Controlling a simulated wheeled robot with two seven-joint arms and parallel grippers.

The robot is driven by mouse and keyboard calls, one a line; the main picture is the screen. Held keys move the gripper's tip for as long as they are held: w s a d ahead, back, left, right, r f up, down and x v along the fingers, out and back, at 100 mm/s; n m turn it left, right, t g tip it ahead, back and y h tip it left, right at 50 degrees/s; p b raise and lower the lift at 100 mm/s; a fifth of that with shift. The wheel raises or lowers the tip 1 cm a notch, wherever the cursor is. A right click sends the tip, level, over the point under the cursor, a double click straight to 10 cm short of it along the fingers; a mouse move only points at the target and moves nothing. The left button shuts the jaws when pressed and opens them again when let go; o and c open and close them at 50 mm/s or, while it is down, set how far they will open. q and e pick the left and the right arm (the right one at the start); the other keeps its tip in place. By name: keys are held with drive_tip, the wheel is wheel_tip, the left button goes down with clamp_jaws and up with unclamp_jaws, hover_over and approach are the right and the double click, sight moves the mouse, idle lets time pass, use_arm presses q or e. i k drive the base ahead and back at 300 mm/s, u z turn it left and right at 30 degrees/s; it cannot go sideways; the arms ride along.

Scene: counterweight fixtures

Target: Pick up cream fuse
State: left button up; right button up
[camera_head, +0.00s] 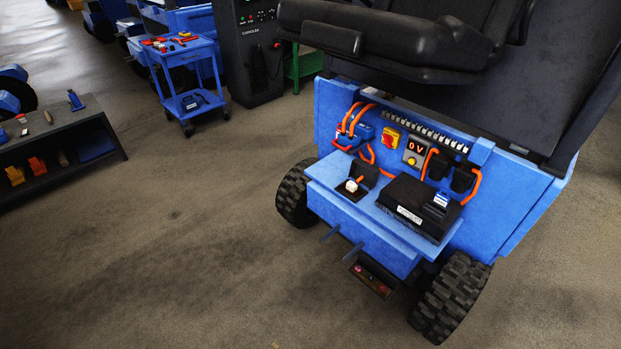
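A small cream-white block, which looks like the cream fuse (351,186), sits on a small black base on the left part of the blue shelf (388,231) at the vehicle's rear. A raised black flap (365,173) stands just behind it, and a bit of orange shows beside it. It is too small to tell how it is seated. Neither of my grippers is in view.
A black box (405,205) with a blue-and-white piece (441,199) fills the shelf's right part. A black seat (395,40) overhangs above.

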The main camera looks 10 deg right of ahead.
sight(352, 188)
drive_tip(key=u, duration=0.55)
drive_tip(key=i, duration=1.75)
drive_tip(key=z, duration=1.05)
drive_tip(key=i, duration=0.7)
drive_tip(key=z, duration=0.75)
